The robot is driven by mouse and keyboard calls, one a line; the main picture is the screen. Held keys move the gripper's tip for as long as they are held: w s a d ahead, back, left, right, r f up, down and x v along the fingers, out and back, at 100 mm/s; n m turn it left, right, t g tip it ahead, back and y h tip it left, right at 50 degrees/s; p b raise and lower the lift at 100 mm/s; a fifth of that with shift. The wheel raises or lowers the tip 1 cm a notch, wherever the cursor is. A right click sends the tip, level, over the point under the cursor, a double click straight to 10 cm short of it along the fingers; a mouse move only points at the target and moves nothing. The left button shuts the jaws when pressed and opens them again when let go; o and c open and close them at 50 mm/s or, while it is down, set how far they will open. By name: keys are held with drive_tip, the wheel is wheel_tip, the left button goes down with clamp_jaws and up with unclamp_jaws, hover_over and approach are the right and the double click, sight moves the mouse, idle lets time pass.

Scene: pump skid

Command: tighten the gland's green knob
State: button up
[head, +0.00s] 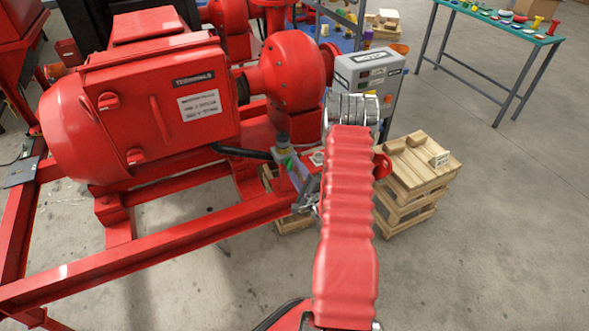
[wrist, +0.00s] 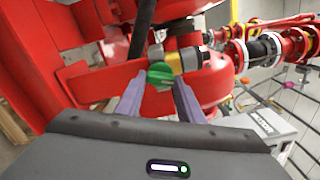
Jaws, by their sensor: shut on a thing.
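The green knob (wrist: 160,74) of the gland shows in the middle of the wrist view, in front of a yellow and grey fitting (wrist: 180,60) on the red pump body. My gripper (wrist: 157,88) has its two purple-grey fingers on either side of the knob and is shut on it. In the head view my gripper (head: 291,163) is at the skid's near side, below the pump housing, with a small bit of green between its fingers. My red arm covers part of this area, and most of the knob is hidden there.
The red motor (head: 150,100) and skid rail (head: 150,262) lie left of my arm. A grey control box (head: 368,75) stands behind it. Wooden crates (head: 420,185) are to the right. A green-topped bench (head: 500,18) is at the back right. Open floor lies at the right.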

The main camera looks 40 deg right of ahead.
drive_tip(key=shift+s+d+f+m, duration=0.1)
drive_tip(key=shift+s+f+m, duration=0.1)
drive_tip(key=shift+m, duration=0.7)
drive_tip(key=o, duration=1.1)
drive_tip(key=shift+w+r, duration=0.1)
drive_tip(key=shift+w, duration=0.05)
drive_tip(key=shift+c, duration=0.2)
drive_tip(key=v, duration=1.4)
drive_tip(key=shift+w, duration=0.1)
